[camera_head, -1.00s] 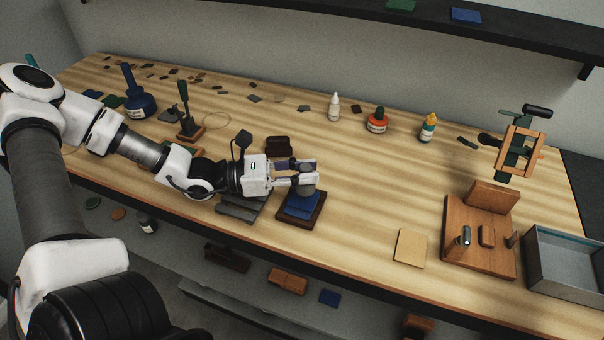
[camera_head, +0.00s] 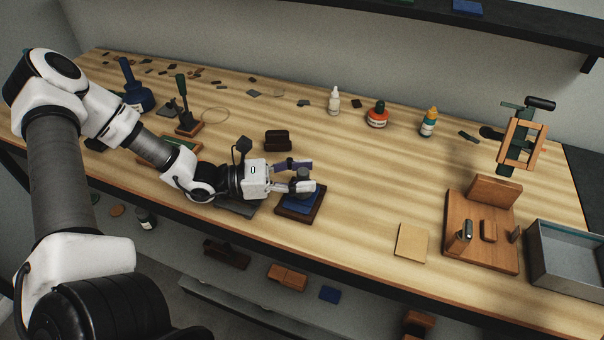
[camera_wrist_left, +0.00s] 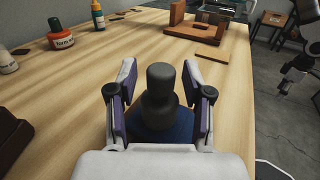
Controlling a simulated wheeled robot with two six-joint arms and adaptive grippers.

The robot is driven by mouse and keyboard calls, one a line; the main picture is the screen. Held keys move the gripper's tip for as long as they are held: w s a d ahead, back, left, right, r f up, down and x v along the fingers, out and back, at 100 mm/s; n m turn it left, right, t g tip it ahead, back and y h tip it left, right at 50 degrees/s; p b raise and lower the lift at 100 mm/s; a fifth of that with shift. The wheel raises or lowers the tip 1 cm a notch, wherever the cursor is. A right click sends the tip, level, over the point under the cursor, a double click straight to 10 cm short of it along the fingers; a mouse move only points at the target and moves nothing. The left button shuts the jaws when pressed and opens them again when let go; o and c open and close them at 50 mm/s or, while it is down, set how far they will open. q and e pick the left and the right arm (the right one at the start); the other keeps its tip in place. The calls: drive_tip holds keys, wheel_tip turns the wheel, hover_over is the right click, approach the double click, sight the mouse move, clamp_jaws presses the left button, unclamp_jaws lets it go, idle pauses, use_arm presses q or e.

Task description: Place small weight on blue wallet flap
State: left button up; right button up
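The small dark grey weight (camera_head: 304,176) stands upright on the blue wallet (camera_head: 299,203), which lies in a dark wooden tray (camera_head: 284,211). In the left wrist view, the weight (camera_wrist_left: 160,98) shows its knob and wider base, with the blue wallet (camera_wrist_left: 178,133) beneath. My left gripper (camera_head: 306,174) is open around the weight. Its purple-padded fingers (camera_wrist_left: 163,100) stand on both sides with visible gaps. The weight's contact with the wallet is partly hidden. Part of what looks like my right arm (camera_wrist_left: 297,75) shows at the right edge, its fingers unclear.
A dark brown block (camera_head: 278,140) stands behind the left gripper. Bottles, including a white one (camera_head: 334,101) and a red one (camera_head: 377,115), line the back. A tan card (camera_head: 412,243), wooden fixture (camera_head: 480,240) and grey metal bin (camera_head: 565,258) are at right. The table's middle is clear.

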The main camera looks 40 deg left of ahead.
use_arm(q)
drive_tip(key=shift+s+a+r+p, duration=0.1)
drive_tip(key=shift+r+p, duration=0.2)
drive_tip(key=shift+p, duration=0.05)
drive_tip(key=p+v, duration=0.4)
drive_tip(key=r+p+v, duration=0.1)
drive_tip(key=p+v, duration=0.1)
drive_tip(key=shift+a, duration=0.15)
drive_tip(key=p+v, duration=0.2)
drive_tip(key=v, duration=0.1)
drive_tip(key=p+v, duration=0.1)
drive_tip(key=v, duration=0.1)
drive_tip(key=shift+f+p, duration=0.35)
drive_tip(key=shift+f, duration=0.05)
drive_tip(key=shift+s+a+f, duration=0.1)
drive_tip(key=shift+s, duration=0.15)
drive_tip(key=shift+a+f, duration=0.1)
drive_tip(key=shift+f, duration=0.1)
